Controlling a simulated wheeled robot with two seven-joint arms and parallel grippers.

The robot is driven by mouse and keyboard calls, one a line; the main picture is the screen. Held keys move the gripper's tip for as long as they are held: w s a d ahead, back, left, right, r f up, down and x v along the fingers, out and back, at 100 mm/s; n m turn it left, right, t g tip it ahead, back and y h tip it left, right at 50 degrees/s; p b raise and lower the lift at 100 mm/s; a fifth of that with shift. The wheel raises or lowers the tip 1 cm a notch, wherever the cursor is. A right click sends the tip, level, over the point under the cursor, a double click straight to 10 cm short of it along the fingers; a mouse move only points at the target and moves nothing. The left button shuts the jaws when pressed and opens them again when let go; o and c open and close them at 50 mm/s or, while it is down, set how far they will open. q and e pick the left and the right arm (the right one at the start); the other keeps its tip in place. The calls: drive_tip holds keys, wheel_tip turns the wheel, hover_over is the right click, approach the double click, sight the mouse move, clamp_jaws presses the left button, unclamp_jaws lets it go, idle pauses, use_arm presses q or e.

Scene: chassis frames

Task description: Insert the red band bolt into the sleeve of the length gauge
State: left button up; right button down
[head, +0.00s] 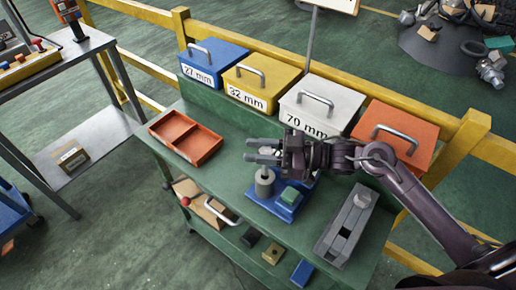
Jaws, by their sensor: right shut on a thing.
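The length gauge (258,203) stands on the green bench, a blue base with a grey cylindrical sleeve (264,187) and a green block (290,196). My right gripper (262,151) reaches in from the right, pointing left, just above the sleeve. It is shut on a bolt, which the fingers mostly hide. A thin grey shank (264,173) shows between the fingers and the sleeve top; I cannot tell whether its tip is inside. No red band is visible. My left gripper is out of view.
Lidded bins in blue (212,66), yellow (260,83), white (320,107) and orange (397,136) line the back. An empty orange two-part tray (186,140) lies left of the gauge. A long grey fixture (347,226) stands to its right.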

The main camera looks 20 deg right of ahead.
drive_tip(key=shift+p, duration=0.3)
idle(0.5)
drive_tip(key=shift+f+b, duration=0.6)
drive_tip(key=shift+f, duration=0.2)
drive_tip(key=shift+r, duration=0.1)
idle(0.3)
drive_tip(key=shift+r+p, duration=0.3)
drive_tip(key=shift+p, duration=0.25)
drive_tip(key=shift+p, duration=0.5)
idle(1.3)
drive_tip(key=shift+f+b, duration=0.3)
drive_tip(key=shift+f, duration=0.05)
idle(0.3)
drive_tip(key=shift+r, duration=0.1)
